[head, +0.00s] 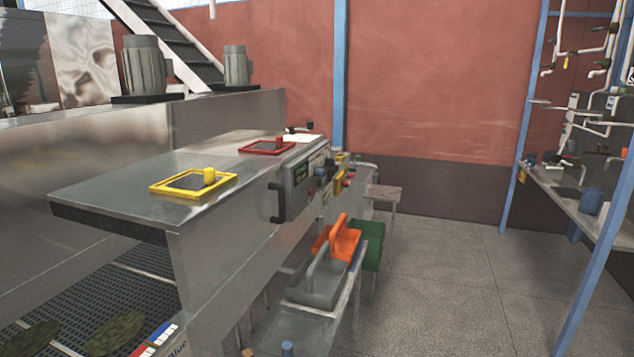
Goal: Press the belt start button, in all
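A grey control box (301,184) is mounted on the side of the metal machine (222,210), near the middle of the head view. Just to its right is a cluster of small coloured controls (338,180), with blue, yellow and red parts. They are too small and seen too much from the side to tell which one is the belt start button. My gripper is not in this view.
A yellow-framed hatch (171,189) and a red-framed hatch (250,149) lie on the machine's top. Orange (346,240), grey (319,284) and green (374,243) containers stand below the controls. The floor (450,270) to the right is clear, up to a shelf (575,195) with pipes.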

